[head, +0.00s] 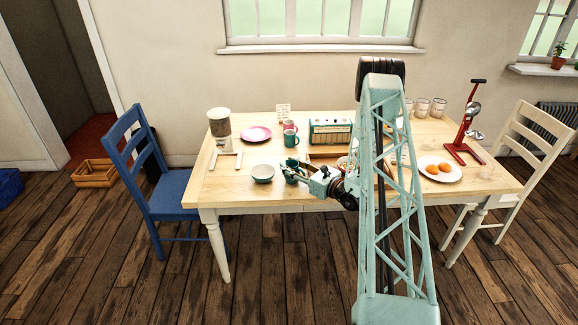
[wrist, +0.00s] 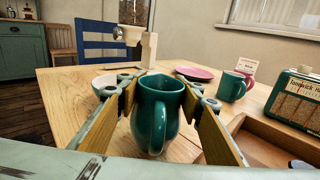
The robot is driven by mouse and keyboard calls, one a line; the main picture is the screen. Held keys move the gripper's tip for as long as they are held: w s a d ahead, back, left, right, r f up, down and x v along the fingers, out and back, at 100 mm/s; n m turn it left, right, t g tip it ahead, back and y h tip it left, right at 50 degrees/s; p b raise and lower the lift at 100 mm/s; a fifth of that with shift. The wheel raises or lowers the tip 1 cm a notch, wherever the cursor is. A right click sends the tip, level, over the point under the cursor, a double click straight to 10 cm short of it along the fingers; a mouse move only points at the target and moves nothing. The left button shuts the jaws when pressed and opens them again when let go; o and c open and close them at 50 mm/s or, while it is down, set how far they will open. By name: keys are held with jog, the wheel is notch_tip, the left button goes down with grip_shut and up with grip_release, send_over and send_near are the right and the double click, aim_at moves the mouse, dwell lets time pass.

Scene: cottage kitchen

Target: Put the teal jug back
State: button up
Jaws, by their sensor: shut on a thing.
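The teal jug (wrist: 157,118) stands between the two finger pads of my gripper (wrist: 160,88) in the wrist view. It is upright, its handle faces the camera, and the pads lie along its sides. My gripper is shut on it. In the head view my gripper (head: 306,179) is low over the front of the table, with the jug (head: 290,176) partly hidden by the fingers. I cannot tell whether the jug's base touches the table.
A pale bowl (head: 262,173) is just left of the jug. A wooden tray (head: 318,157) is close behind and to the right. A teal mug (head: 291,138), pink mug (head: 289,125), pink plate (head: 256,133) and radio (head: 330,131) stand farther back. Bare tabletop (head: 230,187) shows at the front left.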

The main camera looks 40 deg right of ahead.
aim_at(302, 171)
jog(key=o, duration=1.2)
jog(key=shift+r, duration=0.15)
jog(key=shift+s+d+r+p, duration=0.15)
jog(key=shift+s+d, duration=0.1)
jog(key=shift+s, duration=1.75)
jog(key=shift+s+d+f+p, duration=0.15)
jog(key=shift+s+d, duration=0.15)
jog(key=shift+s, duration=1.65)
jog(key=shift+s+d+r+p, duration=0.15)
jog(key=shift+s+d, duration=0.1)
jog(key=shift+s, duration=1.75)
